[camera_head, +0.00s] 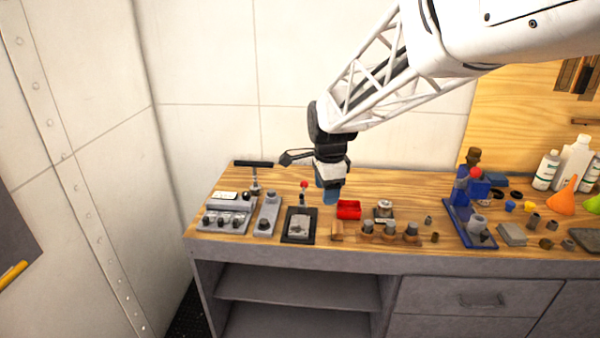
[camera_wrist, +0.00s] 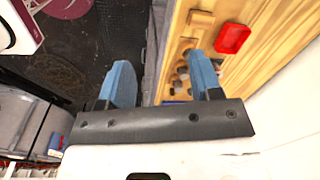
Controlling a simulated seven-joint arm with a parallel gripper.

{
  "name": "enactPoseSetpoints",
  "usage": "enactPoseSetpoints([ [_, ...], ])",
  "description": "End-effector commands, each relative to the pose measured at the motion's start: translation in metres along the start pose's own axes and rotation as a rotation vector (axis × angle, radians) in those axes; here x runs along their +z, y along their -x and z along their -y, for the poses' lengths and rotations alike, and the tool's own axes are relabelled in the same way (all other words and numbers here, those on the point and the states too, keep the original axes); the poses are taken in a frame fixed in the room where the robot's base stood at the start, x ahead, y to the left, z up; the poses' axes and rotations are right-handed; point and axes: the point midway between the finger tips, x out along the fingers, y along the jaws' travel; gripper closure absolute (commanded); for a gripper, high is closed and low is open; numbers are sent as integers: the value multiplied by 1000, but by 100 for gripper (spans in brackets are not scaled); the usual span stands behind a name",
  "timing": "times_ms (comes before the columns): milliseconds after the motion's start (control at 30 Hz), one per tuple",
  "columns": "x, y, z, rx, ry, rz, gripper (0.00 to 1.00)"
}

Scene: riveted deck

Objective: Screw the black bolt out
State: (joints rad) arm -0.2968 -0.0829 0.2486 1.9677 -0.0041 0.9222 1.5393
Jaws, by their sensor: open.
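My gripper (camera_head: 331,195) hangs over the workbench, its blue fingers pointing down just behind and left of a small red bin. In the wrist view my gripper (camera_wrist: 160,68) has its blue fingers apart with nothing between them. No black bolt can be made out for certain. At the bench's left end a grey fixture (camera_head: 228,212) bears several small dark round heads along its front; they are too small to tell apart. Beside it a narrow grey block (camera_head: 268,216) has dark round parts on top.
The red bin (camera_head: 348,209) shows also in the wrist view (camera_wrist: 232,38). A dark plate with a red-knobbed lever (camera_head: 304,187) stands left of my gripper. A wooden rack (camera_head: 388,235) with grey cylinders is at the front. A blue stand (camera_head: 462,220), bottles (camera_head: 571,160) and an orange funnel (camera_head: 563,200) stand right.

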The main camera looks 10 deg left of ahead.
Motion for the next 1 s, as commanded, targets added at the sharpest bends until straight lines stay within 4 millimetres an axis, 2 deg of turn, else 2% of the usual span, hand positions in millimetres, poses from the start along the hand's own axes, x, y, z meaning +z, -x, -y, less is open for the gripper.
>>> enactPoseSetpoints([
  [33,8,-8,13,7,-36,1,41],
  [200,34,-34,54,26,-188,2,41],
  [600,105,-108,136,67,-540,-11,41],
  [800,134,-138,160,80,-671,-21,41],
  [1000,146,-150,170,84,-726,-25,41],
])
